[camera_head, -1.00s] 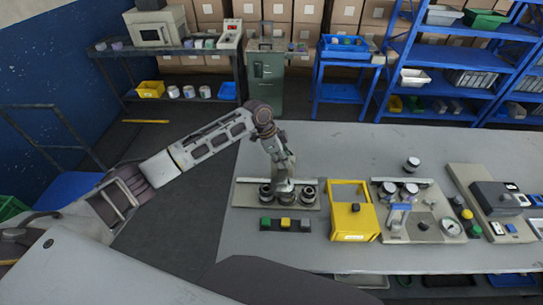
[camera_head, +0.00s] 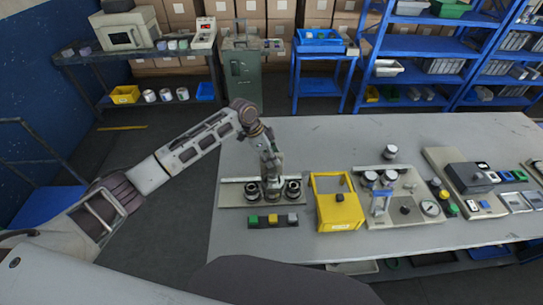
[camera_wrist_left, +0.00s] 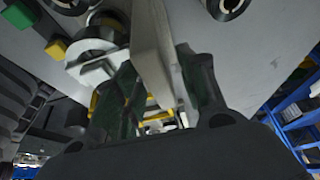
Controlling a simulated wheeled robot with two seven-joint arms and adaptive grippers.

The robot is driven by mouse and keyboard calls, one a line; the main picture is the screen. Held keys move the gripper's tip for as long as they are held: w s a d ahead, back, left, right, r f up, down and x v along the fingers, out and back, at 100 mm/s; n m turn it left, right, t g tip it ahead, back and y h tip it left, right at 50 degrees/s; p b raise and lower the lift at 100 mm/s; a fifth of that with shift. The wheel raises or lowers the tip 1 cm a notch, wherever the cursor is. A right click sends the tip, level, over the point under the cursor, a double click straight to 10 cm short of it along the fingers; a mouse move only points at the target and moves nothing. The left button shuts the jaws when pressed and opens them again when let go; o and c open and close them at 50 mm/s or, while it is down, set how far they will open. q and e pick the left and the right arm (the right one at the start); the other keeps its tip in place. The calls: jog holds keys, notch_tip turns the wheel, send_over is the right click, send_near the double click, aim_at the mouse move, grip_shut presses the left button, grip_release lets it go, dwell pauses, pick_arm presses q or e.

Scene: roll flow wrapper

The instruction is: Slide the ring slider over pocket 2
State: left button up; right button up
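A grey pocket plate (camera_head: 232,199) on the table carries a row of dark round pockets, with a pale rail behind them. My left gripper (camera_head: 272,192) points down over the middle of this row and hides the middle pocket. In the left wrist view its two dark fingers (camera_wrist_left: 165,88) stand apart, with a pale bar (camera_wrist_left: 153,45) passing between them. A white ring-shaped piece (camera_wrist_left: 88,52), possibly the ring slider, lies left of the fingers around a dark pocket. Contact cannot be told. My right gripper is not in view.
A strip with green, yellow and grey buttons (camera_head: 273,221) lies before the plate. A yellow open-framed box (camera_head: 340,212) stands close to its right. Farther right are a plate with a gauge (camera_head: 430,208) and a dark device (camera_head: 470,176). The table behind the plate is clear.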

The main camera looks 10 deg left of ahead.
pick_arm(q)
jog(key=v, duration=1.2)
dwell(0.3)
dwell(0.6)
